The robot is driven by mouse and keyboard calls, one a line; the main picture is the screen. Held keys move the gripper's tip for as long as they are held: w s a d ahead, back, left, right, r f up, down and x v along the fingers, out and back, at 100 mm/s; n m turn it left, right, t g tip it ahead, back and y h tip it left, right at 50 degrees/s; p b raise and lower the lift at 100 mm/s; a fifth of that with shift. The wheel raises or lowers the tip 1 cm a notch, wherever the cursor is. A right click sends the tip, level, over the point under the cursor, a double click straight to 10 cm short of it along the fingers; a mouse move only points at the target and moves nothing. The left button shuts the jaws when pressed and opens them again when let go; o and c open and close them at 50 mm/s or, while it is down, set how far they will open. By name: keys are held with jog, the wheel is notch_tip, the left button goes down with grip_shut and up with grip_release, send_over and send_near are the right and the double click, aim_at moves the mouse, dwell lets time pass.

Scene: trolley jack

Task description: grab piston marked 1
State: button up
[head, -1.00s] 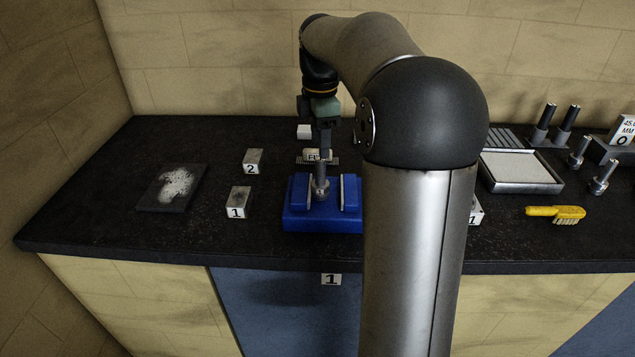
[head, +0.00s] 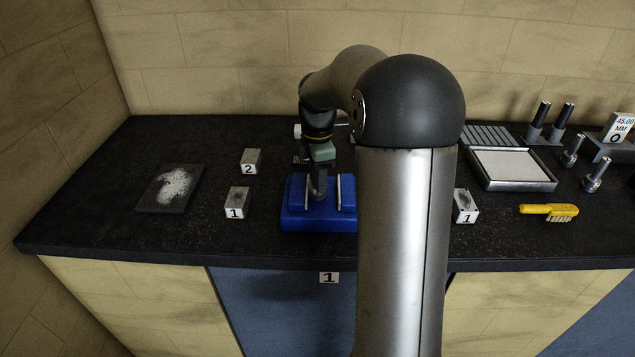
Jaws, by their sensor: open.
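No piston shows a readable number 1. A small grey block labelled 1 (head: 237,202) stands left of the blue fixture (head: 296,217), and another block labelled 1 (head: 466,206) stands right of my arm. My gripper (head: 318,194) points down between the two pale rails of the blue fixture; its jaws are open. Its fingers are dark and small here, so I cannot tell whether a part stands between them. Short silver piston-like parts (head: 597,177) and (head: 573,150) stand at the right, with dark-topped rods (head: 541,115) behind.
A block labelled 2 (head: 251,161) and a dark plate with white powder (head: 158,197) lie at the left. A pale-topped tray (head: 512,168), a yellow brush (head: 549,210) and a 45.00 MM sign (head: 621,126) are at the right. My arm hides part of the bench middle.

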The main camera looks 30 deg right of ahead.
grip_shut()
jog(key=shift+r, duration=0.15)
